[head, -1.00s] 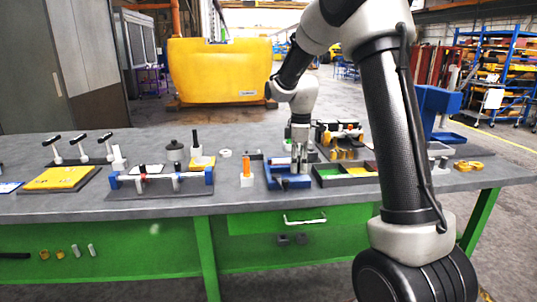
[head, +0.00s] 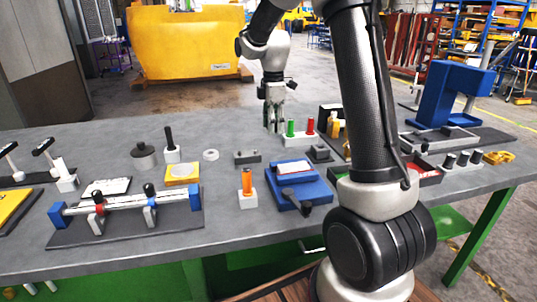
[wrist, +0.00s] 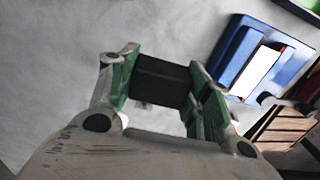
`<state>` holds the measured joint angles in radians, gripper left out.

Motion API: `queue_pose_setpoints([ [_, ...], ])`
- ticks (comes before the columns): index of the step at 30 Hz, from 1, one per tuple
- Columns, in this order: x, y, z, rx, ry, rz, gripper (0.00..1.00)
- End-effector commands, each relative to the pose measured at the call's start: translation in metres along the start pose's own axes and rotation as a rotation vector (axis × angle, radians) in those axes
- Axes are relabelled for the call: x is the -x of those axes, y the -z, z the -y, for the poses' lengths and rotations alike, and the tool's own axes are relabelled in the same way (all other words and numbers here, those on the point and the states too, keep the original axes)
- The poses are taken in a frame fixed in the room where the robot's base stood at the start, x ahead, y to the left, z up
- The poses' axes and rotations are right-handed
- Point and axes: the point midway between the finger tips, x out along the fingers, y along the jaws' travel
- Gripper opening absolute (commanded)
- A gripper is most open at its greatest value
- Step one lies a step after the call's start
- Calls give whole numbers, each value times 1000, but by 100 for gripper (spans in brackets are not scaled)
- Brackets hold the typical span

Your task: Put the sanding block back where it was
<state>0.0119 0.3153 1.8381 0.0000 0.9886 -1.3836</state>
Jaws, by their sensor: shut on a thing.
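My gripper (head: 273,128) is above the grey bench, behind and a little left of the blue fixture (head: 318,190) in the head view. In the wrist view, a dark block (wrist: 160,82), seemingly the sanding block, is held between the green-padded fingers of my gripper (wrist: 163,75). The block is hard to make out in the head view. The blue fixture, with a white pad on top, also shows in the wrist view (wrist: 232,50), right of the fingers and apart from them. The block's former place cannot be told from these frames.
A grey slotted block (head: 247,157), a white ring (head: 211,155) and an orange-handled tool in a white holder (head: 247,188) stand left of the blue fixture. A rack with green and red pegs (head: 300,138) stands close right of my gripper. Bare bench lies behind the ring.

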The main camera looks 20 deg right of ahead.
Motion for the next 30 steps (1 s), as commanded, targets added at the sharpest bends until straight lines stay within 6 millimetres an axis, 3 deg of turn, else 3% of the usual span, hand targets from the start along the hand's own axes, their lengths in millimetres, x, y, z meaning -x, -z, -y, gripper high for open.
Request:
queue_pose_setpoints([
  [8,-3,0,0,-1,1,0,23],
  [24,-84,0,0,-1,3,1,23],
  [30,-97,0,0,-1,-1,0,23],
])
